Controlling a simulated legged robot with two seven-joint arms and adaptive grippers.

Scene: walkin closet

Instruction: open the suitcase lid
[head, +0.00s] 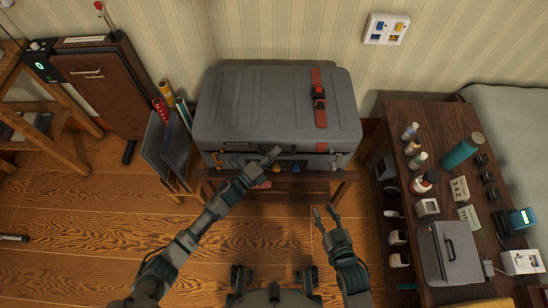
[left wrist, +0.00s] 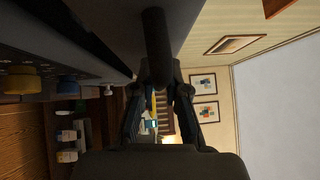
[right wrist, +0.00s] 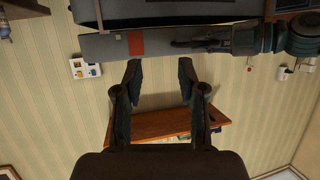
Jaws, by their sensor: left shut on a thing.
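The grey suitcase (head: 275,105) lies flat on a low wooden stand, its lid (head: 250,115) down as far as I can tell. A red strap with a dark buckle (head: 320,97) runs over the lid's right part. My left gripper (head: 270,158) is at the middle of the suitcase's front side. In the left wrist view its fingers (left wrist: 160,78) are closed around a dark round bar, the suitcase handle (left wrist: 157,40). The gripper partly hides the front. My right gripper (head: 324,212) is open and empty, in front of the stand and below the suitcase's right front.
The wooden stand (head: 345,175) carries the suitcase against a striped wall. Left are rolled tubes in a grey holder (head: 160,140) and a brown cabinet (head: 105,90). Right is a dark table (head: 440,135) with bottles, a green flask (head: 460,152) and a small grey case (head: 450,255).

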